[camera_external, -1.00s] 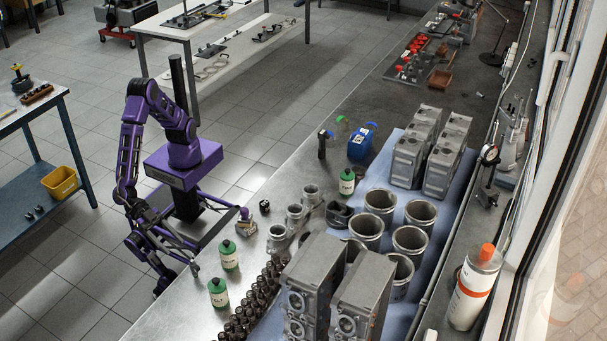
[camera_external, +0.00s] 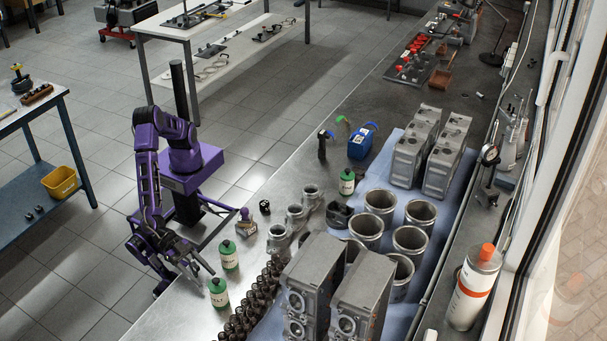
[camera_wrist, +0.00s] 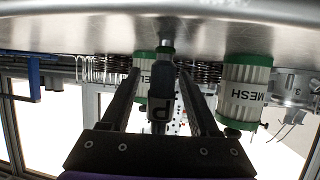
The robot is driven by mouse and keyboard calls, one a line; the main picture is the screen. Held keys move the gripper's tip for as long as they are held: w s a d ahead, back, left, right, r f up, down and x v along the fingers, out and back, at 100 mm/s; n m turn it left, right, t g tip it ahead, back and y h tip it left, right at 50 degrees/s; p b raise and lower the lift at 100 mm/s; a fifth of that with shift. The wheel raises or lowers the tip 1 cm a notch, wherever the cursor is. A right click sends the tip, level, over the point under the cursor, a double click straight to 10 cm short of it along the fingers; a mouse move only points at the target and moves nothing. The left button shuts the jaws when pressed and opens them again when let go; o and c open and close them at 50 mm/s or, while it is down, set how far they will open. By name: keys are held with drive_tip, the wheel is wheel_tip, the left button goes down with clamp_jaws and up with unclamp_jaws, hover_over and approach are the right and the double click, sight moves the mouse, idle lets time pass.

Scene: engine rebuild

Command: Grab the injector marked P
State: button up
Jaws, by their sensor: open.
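The injector marked P (camera_wrist: 162,95) is a dark cylinder with a grey tip (camera_wrist: 167,46) in the wrist view, which looks upside down. Its letter faces the camera. My gripper (camera_wrist: 159,70) is open, with one dark finger on either side of the injector. I cannot tell whether either finger touches it. In the external view my gripper (camera_external: 205,268) is low over the bench's near left edge, beside two green-and-white bottles. I cannot make out the injector there.
Close by are a bottle marked MESH (camera_wrist: 245,88) and another partly hidden bottle (camera_wrist: 144,68). In the external view the bottles (camera_external: 229,255) and (camera_external: 218,292) stand on the steel bench (camera_external: 180,318). A row of dark parts (camera_external: 262,294) and engine blocks (camera_external: 312,280) lie right.

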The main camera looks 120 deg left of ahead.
drive_tip(key=shift+w, duration=0.15)
clamp_jaws()
drive_tip(key=shift+r, duration=0.1)
idle(0.3)
